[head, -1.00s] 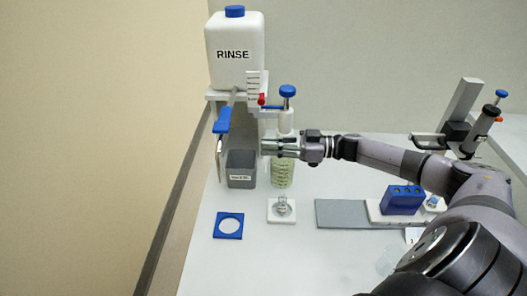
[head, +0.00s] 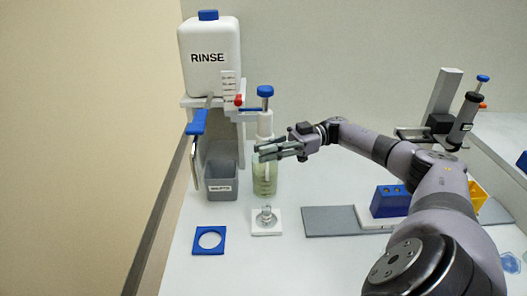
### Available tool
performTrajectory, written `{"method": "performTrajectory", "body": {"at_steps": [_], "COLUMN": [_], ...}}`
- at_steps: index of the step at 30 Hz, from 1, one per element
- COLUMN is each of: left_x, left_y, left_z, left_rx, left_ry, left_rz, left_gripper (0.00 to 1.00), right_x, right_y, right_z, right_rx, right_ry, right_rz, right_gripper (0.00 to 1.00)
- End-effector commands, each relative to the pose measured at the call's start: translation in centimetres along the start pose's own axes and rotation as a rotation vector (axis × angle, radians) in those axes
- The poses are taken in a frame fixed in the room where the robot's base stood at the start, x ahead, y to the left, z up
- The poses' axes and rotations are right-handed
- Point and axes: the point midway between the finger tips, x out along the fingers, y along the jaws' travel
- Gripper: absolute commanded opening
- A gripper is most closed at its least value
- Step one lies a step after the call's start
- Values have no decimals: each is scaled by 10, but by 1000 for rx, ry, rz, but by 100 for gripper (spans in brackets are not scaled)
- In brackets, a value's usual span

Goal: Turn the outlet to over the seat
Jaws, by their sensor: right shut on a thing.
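A dispenser with a white barrel (head: 265,124) and a blue plunger knob (head: 265,91) stands on a clear bottle of pale green liquid (head: 264,184). My right gripper (head: 267,153) is in front of the barrel's lower part, its fingers pointing left. It is shut on the dispenser's outlet, which its fingers mostly hide; a thin pale piece shows just below them. A white square seat (head: 277,230) with a small clear glass vessel (head: 266,214) on it stands in front of the bottle. My left gripper is not in view.
A RINSE tank (head: 209,72) with a blue lever (head: 197,123) stands behind a grey bin (head: 221,179). A blue square ring (head: 209,248) lies front left. A grey mat (head: 328,222) and blue block (head: 389,202) lie right.

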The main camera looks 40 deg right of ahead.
Motion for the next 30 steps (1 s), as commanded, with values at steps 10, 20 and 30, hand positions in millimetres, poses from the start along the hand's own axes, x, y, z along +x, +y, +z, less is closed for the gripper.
{"method": "performTrajectory", "body": {"at_steps": [10,20,30], "left_x": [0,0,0], "left_y": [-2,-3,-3], "left_z": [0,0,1], "left_rx": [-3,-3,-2], "left_ry": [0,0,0], "left_rz": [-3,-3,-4], "left_gripper": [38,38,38], "right_x": [0,0,-21], "right_y": [0,0,1], "right_z": [0,0,0], "right_rx": [-1,-1,-2], "right_ry": [-1,-1,-1], "right_rz": [1,1,6], "right_gripper": [24,37,37]}}
